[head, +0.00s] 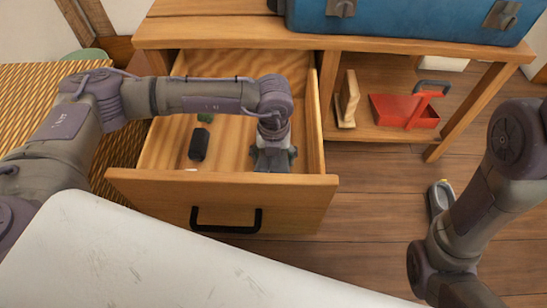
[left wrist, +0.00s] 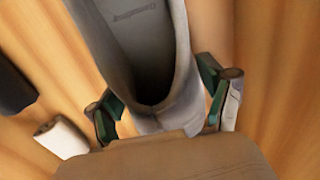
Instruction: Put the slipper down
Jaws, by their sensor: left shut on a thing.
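A grey slipper (left wrist: 148,52) with a dark inside fills the middle of the left wrist view. The green-padded fingers of my left gripper (left wrist: 160,108) are on either side of it, shut on it. In the head view my left gripper (head: 272,160) points down inside the open wooden drawer (head: 225,200), at the drawer's right side. There the gripper and wrist mostly hide the slipper, and I cannot tell whether it touches the drawer's bottom. A similar grey slipper (head: 440,197) lies on the floor to the right. My right gripper is out of view.
A black object (head: 199,144) and a small green one (head: 205,118) lie in the drawer. A white object (left wrist: 62,137) shows near the slipper. A red carrier (head: 400,110) and a wooden piece (head: 348,100) stand on the shelf. A blue case (head: 410,20) is on top.

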